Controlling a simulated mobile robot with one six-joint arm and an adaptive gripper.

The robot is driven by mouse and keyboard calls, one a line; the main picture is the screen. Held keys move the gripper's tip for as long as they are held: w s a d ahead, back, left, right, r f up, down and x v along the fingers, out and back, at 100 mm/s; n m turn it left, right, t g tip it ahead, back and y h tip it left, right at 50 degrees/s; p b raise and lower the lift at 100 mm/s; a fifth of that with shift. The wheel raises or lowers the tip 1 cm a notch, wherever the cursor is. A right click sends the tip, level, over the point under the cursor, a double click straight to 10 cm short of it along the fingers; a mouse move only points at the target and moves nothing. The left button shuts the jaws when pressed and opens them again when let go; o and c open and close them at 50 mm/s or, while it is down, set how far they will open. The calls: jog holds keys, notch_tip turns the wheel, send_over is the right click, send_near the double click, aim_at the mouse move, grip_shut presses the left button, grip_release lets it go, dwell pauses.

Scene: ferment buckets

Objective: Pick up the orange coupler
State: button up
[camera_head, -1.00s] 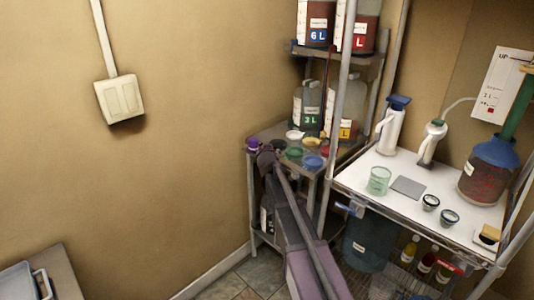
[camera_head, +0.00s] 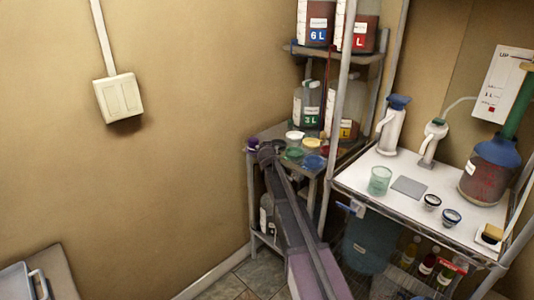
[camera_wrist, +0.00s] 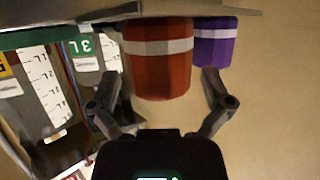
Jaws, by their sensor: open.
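The orange coupler (camera_wrist: 158,62) is a red-orange cylinder with a white band. In the wrist view it hangs from the shelf edge at the top, as the picture is turned over. My gripper (camera_wrist: 160,88) is open, one finger on each side of the coupler's near end. I cannot tell whether either finger touches it. A purple cylinder (camera_wrist: 215,42) with a white band stands close to its right. In the head view my gripper (camera_head: 268,156) is at the shelf's left corner and the orange coupler is hidden behind it; the purple one (camera_head: 252,145) shows to the left.
The corner shelf (camera_head: 262,130) holds several coloured lids and large jugs (camera_head: 308,104). A shelf post (camera_head: 336,120) stands right of my arm. The white bench (camera_head: 360,178) at right carries bottles and cups. The wall (camera_wrist: 270,110) beside the purple cylinder is bare.

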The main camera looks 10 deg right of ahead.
jog(key=c, duration=1.2)
jog(key=shift+r, duration=0.15)
jog(key=shift+c, duration=0.2)
notch_tip(320, 180, up, 4)
jog(key=p, duration=0.3)
jog(key=shift+f+p, duration=0.25)
jog(key=shift+p, duration=0.15)
jog(key=s+d, duration=0.1)
jog(key=s, duration=0.6)
jog(key=s+d+r+p, duration=0.1)
jog(key=s+d, duration=0.1)
jog(key=s, duration=0.6)
jog(key=shift+s+d+r, duration=0.15)
jog(key=shift+s+d, duration=0.1)
jog(key=shift+s, duration=0.05)
